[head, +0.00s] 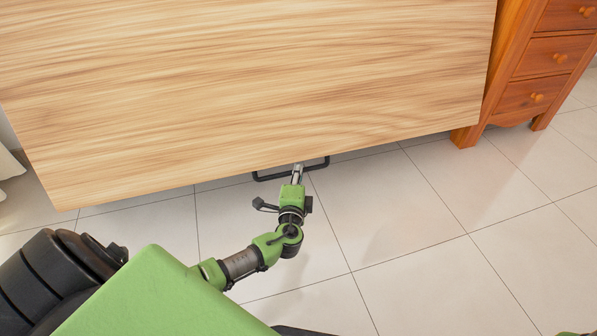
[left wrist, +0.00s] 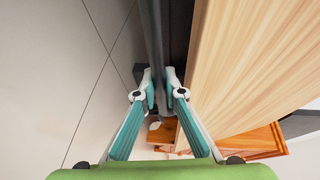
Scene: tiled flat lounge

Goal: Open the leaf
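A broad light-wood panel (head: 260,90) fills the upper head view. A black bar handle (head: 319,165) sticks out beyond its near edge; it shows as a long dark bar in the left wrist view (left wrist: 154,35). The leaf's own front face is hidden from the head camera, and I cannot tell how far it stands open. My left gripper (head: 298,168) is at the handle; in the left wrist view its fingertips (left wrist: 160,88) are close on either side of the bar and look shut on it. My right gripper is not in view.
An orange-brown wooden chest with drawers (head: 541,60) stands to the right of the panel; it also shows in the left wrist view (left wrist: 250,140). The light tiled floor (head: 430,240) in front and to the right is clear.

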